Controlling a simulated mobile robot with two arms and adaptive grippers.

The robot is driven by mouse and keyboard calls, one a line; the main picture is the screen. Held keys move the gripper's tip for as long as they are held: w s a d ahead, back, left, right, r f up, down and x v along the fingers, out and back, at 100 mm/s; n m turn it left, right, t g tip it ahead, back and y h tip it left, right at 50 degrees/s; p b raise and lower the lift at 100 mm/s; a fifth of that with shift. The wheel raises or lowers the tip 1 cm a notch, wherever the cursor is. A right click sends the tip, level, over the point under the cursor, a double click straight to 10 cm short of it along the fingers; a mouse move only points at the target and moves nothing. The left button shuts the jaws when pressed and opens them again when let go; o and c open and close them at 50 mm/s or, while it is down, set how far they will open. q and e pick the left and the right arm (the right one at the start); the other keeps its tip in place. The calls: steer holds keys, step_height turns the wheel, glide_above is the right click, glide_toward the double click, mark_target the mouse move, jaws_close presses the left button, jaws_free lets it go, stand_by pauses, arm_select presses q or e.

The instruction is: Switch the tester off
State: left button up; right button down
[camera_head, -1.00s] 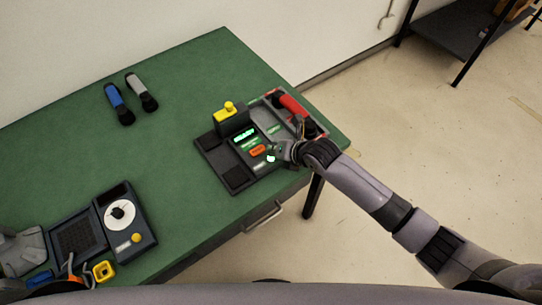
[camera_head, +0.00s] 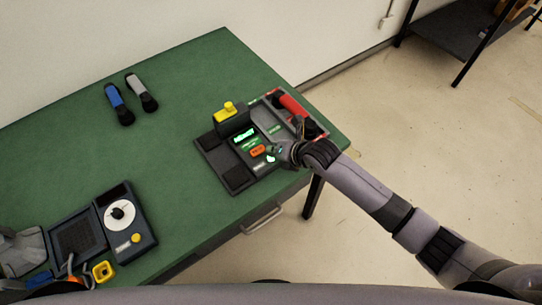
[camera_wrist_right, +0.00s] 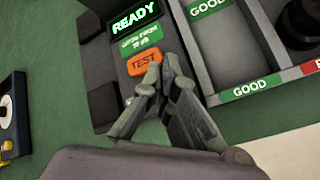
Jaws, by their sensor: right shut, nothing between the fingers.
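The tester (camera_head: 240,178) is a dark grey unit near the table's right end. Its lit green display (camera_wrist_right: 136,17) reads READY in the right wrist view. Below the display is an orange TEST button (camera_wrist_right: 144,60). A small pale green-white spot (camera_head: 270,158) shows on the tester's front, beside my right gripper. My right gripper (camera_head: 275,153) is shut and empty over the tester's front right part. In the wrist view its fingertips (camera_wrist_right: 158,78) lie just below the TEST button and overlap its lower edge; I cannot tell whether they touch. My left gripper is not in view.
Blue (camera_head: 117,101) and grey (camera_head: 140,91) items lie farther back. A device with a white dial (camera_head: 120,215) stands front left. The middle table is clear.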

steer(key=shift+f, duration=0.45)
steer(key=shift+r, duration=0.45)
steer(key=shift+r+p, duration=0.1)
steer(key=shift+p, duration=0.2)
step_height(320, 180, up, 6)
steer(key=p, duration=0.5)
stand_by(0.3)
